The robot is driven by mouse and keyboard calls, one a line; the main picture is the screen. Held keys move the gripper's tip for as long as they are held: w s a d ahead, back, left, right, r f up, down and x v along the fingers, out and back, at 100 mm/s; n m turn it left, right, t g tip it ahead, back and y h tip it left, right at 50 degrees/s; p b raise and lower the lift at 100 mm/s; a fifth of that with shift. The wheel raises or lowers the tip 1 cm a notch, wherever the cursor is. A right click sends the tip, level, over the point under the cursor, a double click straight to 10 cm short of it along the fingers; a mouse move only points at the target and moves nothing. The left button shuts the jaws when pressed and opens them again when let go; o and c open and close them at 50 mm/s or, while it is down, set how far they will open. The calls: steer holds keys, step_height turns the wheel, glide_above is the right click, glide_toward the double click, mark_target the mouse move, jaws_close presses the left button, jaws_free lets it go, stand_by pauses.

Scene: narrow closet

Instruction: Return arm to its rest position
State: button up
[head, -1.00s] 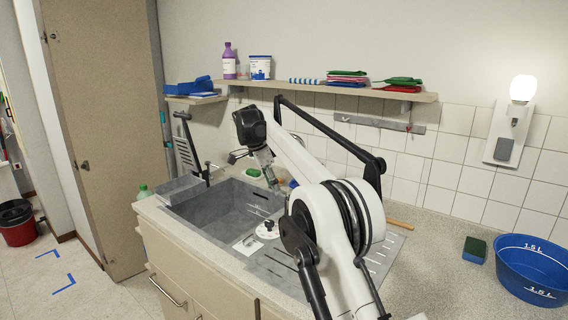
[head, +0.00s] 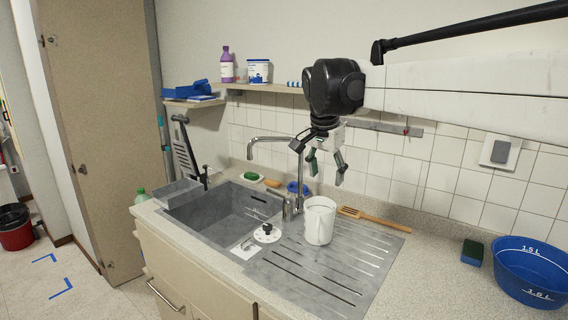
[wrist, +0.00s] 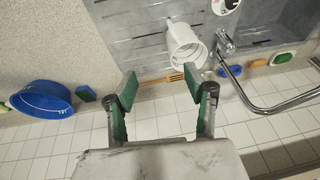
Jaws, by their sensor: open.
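My gripper (head: 327,166) hangs from my white arm above the drainboard, in front of the tiled wall. Its green-padded fingers are spread and empty, which the wrist view (wrist: 160,92) also shows. A white pitcher (head: 319,222) stands on the drainboard beside the tap, below my gripper and apart from it. It also shows in the wrist view (wrist: 184,45). The grey sink (head: 222,212) is to the left of the pitcher. My arm reaches in from the right edge of the head view and hides part of the shelf.
The metal tap (head: 275,139) rises behind the sink. A wooden utensil (head: 375,217) lies behind the drainboard. A green and blue sponge (head: 473,252) and a blue basin (head: 533,270) are at the right. A shelf (head: 270,87) with bottles runs along the wall. A tall cabinet (head: 103,130) stands left.

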steer(key=s+d+f+n+t, duration=0.1)
steer(key=s+f, duration=0.4)
steer(key=s, duration=0.6)
steer(key=s+d+f+n+t+y, duration=0.1)
steer(key=s+d+f+n, duration=0.3)
steer(key=s, duration=0.7)
steer(key=s+d+f+n+t, duration=0.1)
steer(key=s+d+f, duration=0.3)
steer(key=s, duration=0.7)
step_height(320, 180, down, 2)
steer(key=shift+s+d+n+t, duration=0.15)
steer(key=shift+n+t, duration=0.15)
steer(key=shift+n, duration=0.4)
